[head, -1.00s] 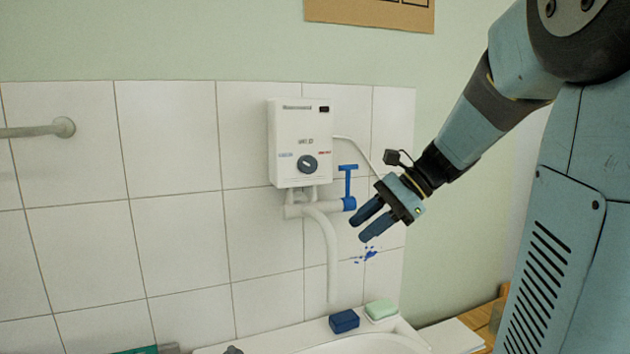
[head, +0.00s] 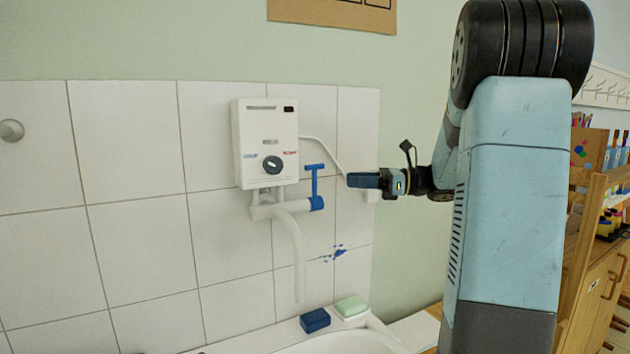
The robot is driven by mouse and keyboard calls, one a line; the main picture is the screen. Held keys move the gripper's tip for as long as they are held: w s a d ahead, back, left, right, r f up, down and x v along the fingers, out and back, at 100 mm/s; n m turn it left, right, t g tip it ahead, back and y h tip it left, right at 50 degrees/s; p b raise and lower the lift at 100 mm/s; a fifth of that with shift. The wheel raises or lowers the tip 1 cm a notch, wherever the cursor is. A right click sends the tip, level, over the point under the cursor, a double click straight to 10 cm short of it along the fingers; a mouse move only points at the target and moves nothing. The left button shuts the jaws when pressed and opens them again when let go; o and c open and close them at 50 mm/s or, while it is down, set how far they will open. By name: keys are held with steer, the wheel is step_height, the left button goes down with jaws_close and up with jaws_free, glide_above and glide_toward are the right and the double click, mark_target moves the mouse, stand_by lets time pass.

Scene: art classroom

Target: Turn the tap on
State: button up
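The tap is a blue T-shaped handle (head: 315,182) standing upright at the right end of a white pipe below the water heater (head: 266,142). A white spout (head: 297,255) hangs down from that pipe, and no water shows at its end. My gripper (head: 352,180) is to the right of the blue handle, at about the same height, with its fingers pointing left. In the picture there is a small gap between fingertips and handle. The fingers overlap edge-on, so their opening is hidden.
Below are a sink (head: 345,343), a dark blue block (head: 315,320) and a pale green soap-like block (head: 351,306) on its rim. A thin white cable runs from the heater to a wall box (head: 370,195). A wooden shelf unit (head: 590,230) stands at the right.

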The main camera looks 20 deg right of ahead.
mark_target(315, 197)
steer(key=x, duration=1.1)
jaws_close()
stand_by(0.3)
